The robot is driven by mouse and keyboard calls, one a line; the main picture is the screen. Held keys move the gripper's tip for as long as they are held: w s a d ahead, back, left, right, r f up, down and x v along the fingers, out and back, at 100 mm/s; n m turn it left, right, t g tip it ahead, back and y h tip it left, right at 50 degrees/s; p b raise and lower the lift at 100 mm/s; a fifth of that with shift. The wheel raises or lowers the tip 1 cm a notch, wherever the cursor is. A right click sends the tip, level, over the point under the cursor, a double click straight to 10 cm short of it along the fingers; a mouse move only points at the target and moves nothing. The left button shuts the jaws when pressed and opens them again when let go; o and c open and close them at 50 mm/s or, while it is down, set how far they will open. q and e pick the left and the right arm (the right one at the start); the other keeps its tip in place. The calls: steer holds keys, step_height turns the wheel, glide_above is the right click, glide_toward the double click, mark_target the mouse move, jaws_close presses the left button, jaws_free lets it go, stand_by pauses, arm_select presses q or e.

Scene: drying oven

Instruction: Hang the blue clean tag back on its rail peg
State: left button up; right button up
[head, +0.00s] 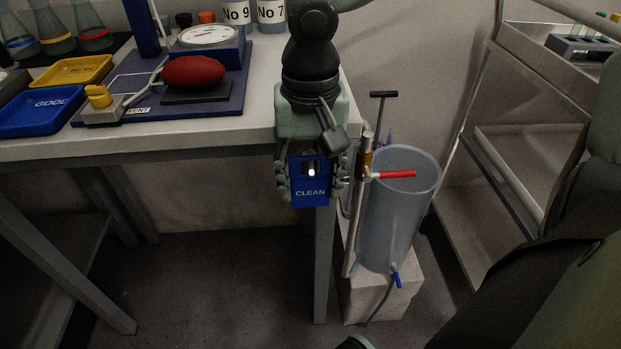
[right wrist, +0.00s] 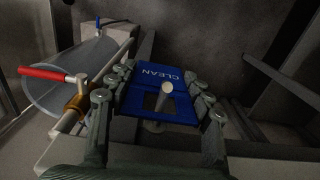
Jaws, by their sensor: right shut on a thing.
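The blue tag marked CLEAN (head: 311,193) is at the table's front right corner, in front of the table edge. My right gripper (head: 312,180) is shut on it, with fingers at its left and right sides. In the right wrist view the tag (right wrist: 150,102) lies between the fingers. A pale round-ended peg (right wrist: 167,90) shows in the tag's square opening, and its bright end shows in the head view (head: 311,173). I cannot tell whether the tag's weight rests on the peg. The rail is hidden behind my gripper and the tag. My left gripper is not in view.
A clear cylinder (head: 405,215) with a red-handled tap (head: 395,174) stands close right of the gripper on a pale block (head: 375,300). The table (head: 180,140) bears a blue tray (head: 45,110), a yellow tray (head: 75,70) and a red oval object (head: 193,71). A shelved cart (head: 520,150) stands right.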

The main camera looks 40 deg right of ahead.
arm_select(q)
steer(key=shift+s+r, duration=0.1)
arm_select(e)
steer(key=shift+f, duration=0.15)
steer(key=o, duration=0.4)
steer(key=shift+c, duration=0.2)
steer(key=o, duration=0.4)
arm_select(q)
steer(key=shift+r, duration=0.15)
